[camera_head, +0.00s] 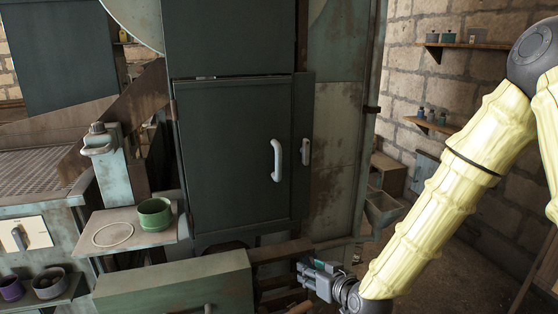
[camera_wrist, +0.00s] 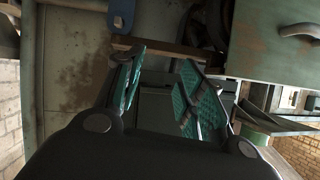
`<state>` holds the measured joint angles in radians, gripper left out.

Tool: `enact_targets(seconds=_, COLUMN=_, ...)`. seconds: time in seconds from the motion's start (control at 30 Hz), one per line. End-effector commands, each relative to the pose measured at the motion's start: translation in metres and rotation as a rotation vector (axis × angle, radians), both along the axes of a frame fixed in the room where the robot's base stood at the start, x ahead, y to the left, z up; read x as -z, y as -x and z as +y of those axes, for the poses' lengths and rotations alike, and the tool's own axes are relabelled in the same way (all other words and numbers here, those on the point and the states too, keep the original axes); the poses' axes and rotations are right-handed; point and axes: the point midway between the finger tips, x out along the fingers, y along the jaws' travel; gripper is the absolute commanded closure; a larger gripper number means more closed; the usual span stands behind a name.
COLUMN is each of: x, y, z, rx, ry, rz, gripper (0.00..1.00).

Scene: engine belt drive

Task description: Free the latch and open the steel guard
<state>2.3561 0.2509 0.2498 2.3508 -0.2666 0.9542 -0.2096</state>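The steel guard (camera_head: 225,155) is a dark green door in the head view, and it looks closed. A pale upright handle (camera_head: 277,160) is fixed on its right half. A smaller grey latch lever (camera_head: 306,151) stands upright on the strip just right of the door edge. My gripper (camera_head: 307,268) is low at the front, below and apart from the guard and latch, pointing left. In the wrist view its teal-padded fingers (camera_wrist: 160,88) are spread with nothing held between them. Neither the handle nor the latch can be made out surely in the wrist view.
A green drawer box (camera_head: 175,290) lies left of my gripper; its front shows in the wrist view (camera_wrist: 262,65). A small shelf (camera_head: 125,235) holds a green cup (camera_head: 155,213). A grey hopper (camera_head: 383,208) stands at right. Space before the guard looks clear.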

Motion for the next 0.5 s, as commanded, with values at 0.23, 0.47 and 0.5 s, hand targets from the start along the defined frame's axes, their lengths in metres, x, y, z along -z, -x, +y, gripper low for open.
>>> enact_targets(seconds=0.23, x=-0.165, y=-0.04, z=0.025, rx=-0.058, ry=-0.051, rz=-0.309, gripper=0.61)
enact_targets(seconds=0.47, x=-0.242, y=-0.045, z=0.035, rx=-0.086, ry=-0.071, rz=-0.456, gripper=0.61)
enact_targets(seconds=0.5, x=-0.247, y=-0.045, z=0.036, rx=-0.089, ry=-0.072, rz=-0.465, gripper=0.61)
